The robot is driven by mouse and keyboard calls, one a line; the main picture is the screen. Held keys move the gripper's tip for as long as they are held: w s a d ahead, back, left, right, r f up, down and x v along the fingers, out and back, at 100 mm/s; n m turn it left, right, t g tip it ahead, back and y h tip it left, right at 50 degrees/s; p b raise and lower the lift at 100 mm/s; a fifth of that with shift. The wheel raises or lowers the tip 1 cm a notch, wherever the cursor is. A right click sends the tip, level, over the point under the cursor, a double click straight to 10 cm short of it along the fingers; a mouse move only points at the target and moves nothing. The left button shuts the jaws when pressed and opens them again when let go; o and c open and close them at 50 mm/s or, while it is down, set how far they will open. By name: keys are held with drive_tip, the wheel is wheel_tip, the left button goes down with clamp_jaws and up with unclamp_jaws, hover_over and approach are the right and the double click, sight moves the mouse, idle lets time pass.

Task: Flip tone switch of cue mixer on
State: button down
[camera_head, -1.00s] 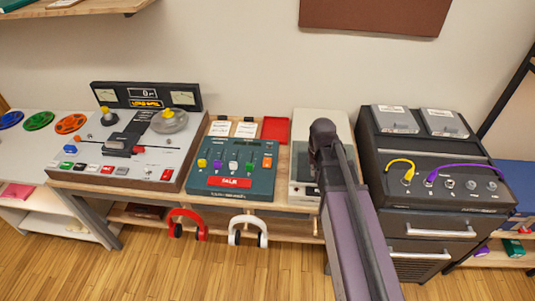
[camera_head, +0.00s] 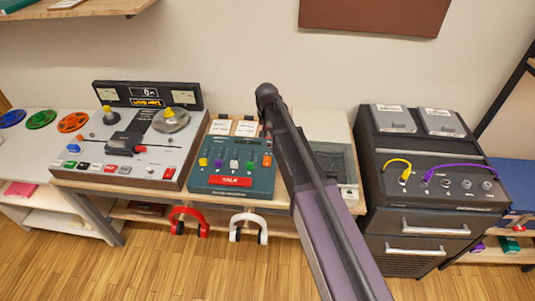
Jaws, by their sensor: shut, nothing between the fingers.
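The cue mixer appears to be the teal console (camera_head: 205,184) on the middle bench in the head view. It has a row of small dark knobs, coloured sliders (camera_head: 234,165) and a red bar button (camera_head: 230,181). I cannot make out which small control is the tone switch or how it is set. My arm rises from the lower right, and its dark upper end stands above the mixer's back right corner.
A tape machine (camera_head: 165,155) stands left of the mixer, and a grey-lidded unit (camera_head: 345,172) stands to its right. A dark cabinet (camera_head: 430,225) with yellow and purple cables is further right. Red headphones (camera_head: 188,218) and white headphones (camera_head: 248,222) hang below the bench front.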

sight(267, 157)
drive_tip(key=shift+f, duration=0.1)
drive_tip(key=f+b, duration=0.4)
drive_tip(key=w+f+b, duration=0.1)
drive_tip(key=f+b, duration=0.8)
drive_tip(key=b, duration=0.1)
drive_tip(key=shift+w+f, duration=0.35)
idle(0.5)
drive_tip(key=shift+a, duration=0.15)
idle(0.3)
